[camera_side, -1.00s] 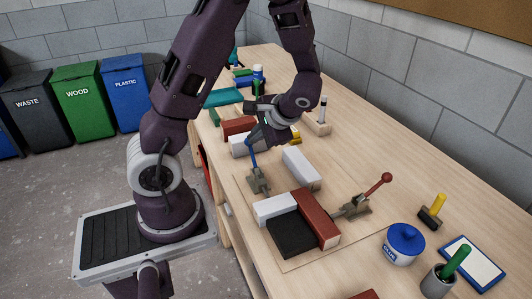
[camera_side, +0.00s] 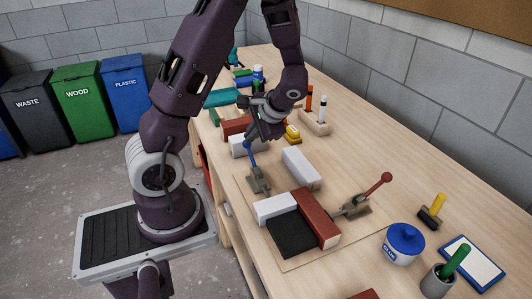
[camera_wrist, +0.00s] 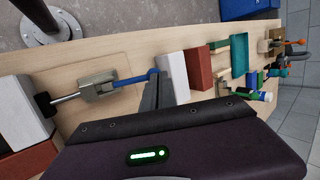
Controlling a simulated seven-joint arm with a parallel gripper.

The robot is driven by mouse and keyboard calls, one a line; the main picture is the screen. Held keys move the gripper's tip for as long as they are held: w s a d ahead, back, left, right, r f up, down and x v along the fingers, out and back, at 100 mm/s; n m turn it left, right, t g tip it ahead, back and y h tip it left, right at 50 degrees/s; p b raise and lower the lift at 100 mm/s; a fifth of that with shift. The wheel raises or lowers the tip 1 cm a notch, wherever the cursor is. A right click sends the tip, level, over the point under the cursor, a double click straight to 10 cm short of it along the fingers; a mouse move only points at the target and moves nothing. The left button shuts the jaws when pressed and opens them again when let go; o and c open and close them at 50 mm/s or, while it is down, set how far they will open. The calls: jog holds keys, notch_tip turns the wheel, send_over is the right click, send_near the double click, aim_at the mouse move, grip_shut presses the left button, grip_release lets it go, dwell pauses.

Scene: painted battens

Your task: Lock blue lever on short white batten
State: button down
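In the wrist view the blue lever (camera_wrist: 138,78) runs from the clamp (camera_wrist: 97,86) toward my fingers. The short white batten (camera_side: 274,208) lies in front of the clamp, against a black block (camera_side: 290,236). In the wrist view the clamp's rod points at the white batten (camera_wrist: 24,115); I cannot tell whether its tip touches. My gripper (camera_side: 252,138) is at the lever's top end. Its fingers (camera_wrist: 158,92) look close together, but their grip on the lever is unclear.
A red batten (camera_side: 315,219) lies along the black block, beside a red-levered clamp (camera_side: 354,207). A loose white block (camera_side: 301,168) lies right of the blue lever. Another white block (camera_side: 246,148) and a dark red block (camera_side: 236,126) are behind.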

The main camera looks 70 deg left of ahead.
jog(key=shift+a, duration=0.15)
jog(key=a+r+v, duration=0.1)
jog(key=a+v, duration=0.1)
jog(key=v, duration=1.2)
jog(key=shift+a+r, duration=0.2)
jog(key=shift+r, duration=0.05)
jog(key=shift+w, duration=0.1)
jog(key=s+d+r+t+h, duration=0.2)
jog(key=s+d, duration=0.4)
jog(key=d, duration=0.3)
jog(key=s+d+r+t+h, duration=0.2)
jog(key=s+d+t+h, duration=0.3)
jog(key=d, duration=0.4)
jog(key=shift+s+d+m+t, duration=0.3)
jog(key=shift+s+d+t, duration=0.1)
jog(key=shift+s, duration=0.2)
